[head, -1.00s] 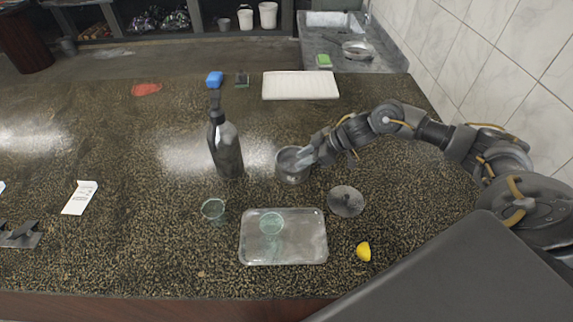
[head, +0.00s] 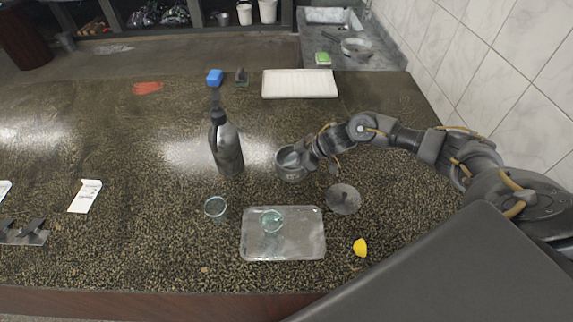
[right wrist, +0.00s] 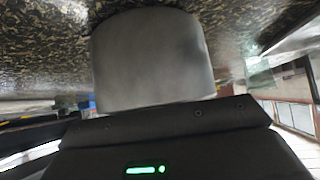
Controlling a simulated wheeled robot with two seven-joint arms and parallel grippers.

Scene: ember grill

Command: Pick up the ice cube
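A small grey metal bucket (head: 289,172) stands upright on the speckled counter, right of the dark bottle. My right gripper (head: 301,157) is at the bucket's right rim, its end reaching over or into the opening. Its fingertips are hidden, so I cannot tell whether they are open or shut. In the right wrist view the bucket's grey wall (right wrist: 155,60) fills the middle, close to the gripper body. I cannot make out an ice cube; the bucket's inside is mostly hidden. My left gripper is not in view.
A round metal lid (head: 343,199) lies right of the bucket. A tray (head: 300,245) with a glass (head: 272,221) on it is in front, with another glass (head: 215,207) to its left and a lemon piece (head: 360,247) to its right. The dark bottle (head: 226,150) stands close by.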

